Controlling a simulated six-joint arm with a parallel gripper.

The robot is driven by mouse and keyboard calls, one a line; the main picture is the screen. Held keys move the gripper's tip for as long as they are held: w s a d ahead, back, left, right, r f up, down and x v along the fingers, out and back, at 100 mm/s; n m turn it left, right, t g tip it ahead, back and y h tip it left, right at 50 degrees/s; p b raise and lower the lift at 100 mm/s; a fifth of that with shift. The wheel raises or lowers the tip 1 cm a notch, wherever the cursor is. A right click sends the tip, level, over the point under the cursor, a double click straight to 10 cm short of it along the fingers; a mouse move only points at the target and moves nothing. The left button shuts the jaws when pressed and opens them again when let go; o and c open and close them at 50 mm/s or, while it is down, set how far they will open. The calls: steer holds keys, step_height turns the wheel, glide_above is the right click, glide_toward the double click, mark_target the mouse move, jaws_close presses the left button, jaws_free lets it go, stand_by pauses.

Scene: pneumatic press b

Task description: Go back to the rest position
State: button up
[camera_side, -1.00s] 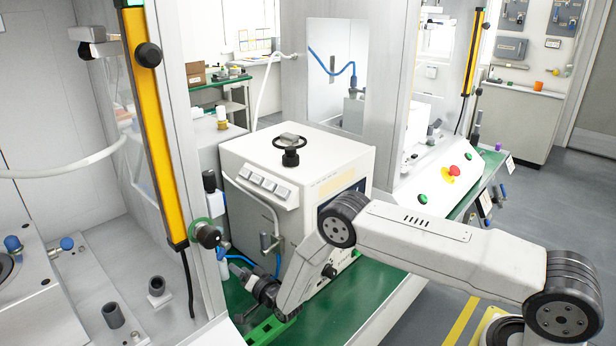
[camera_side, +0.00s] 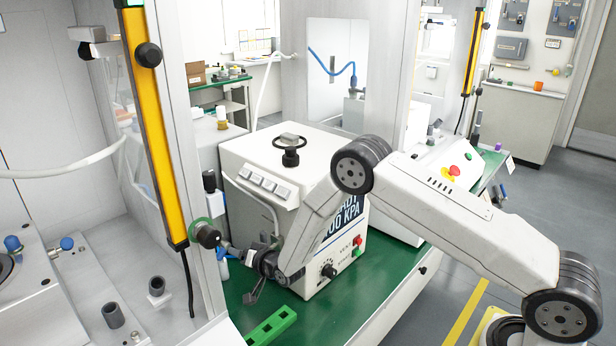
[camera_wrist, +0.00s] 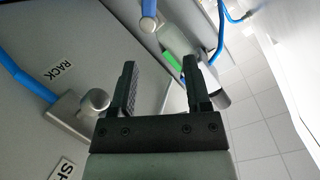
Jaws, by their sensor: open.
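My gripper (camera_side: 252,292) is in front of the white press box (camera_side: 262,165), near its lower left side. It is above the green slotted block (camera_side: 271,327) on the green bench, clearly apart from it. In the wrist view my gripper (camera_wrist: 160,68) shows two dark fingers spread apart with nothing between them. The box's front display (camera_side: 343,215) reads "...ADY" and "00 KPA", partly hidden by my arm. No marker for a rest position shows.
The box carries a black handwheel (camera_side: 291,142). The wrist view shows a "RACK" label (camera_wrist: 60,73), a grey fitting (camera_wrist: 80,118) and blue hose (camera_wrist: 27,84) close by. The green bench (camera_side: 345,308) is clear at front right.

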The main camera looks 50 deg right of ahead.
steer(key=s+d+r+n+g, duration=0.35)
steer(key=s+r+g, duration=0.25)
steer(key=s+r, duration=0.45)
steer(key=s+r+n+g, duration=0.1)
steer(key=s+n+g, duration=0.1)
steer(key=s, duration=1)
steer(key=s+d+r+n+g, duration=0.1)
steer(key=s+g, duration=0.3)
steer(key=s, duration=0.7)
steer(key=shift+s+d+r+n, duration=0.3)
steer(key=shift+s+r+n, duration=0.05)
steer(key=shift+s+r, duration=0.1)
steer(key=shift+w+r, duration=0.1)
steer(key=shift+r, duration=0.05)
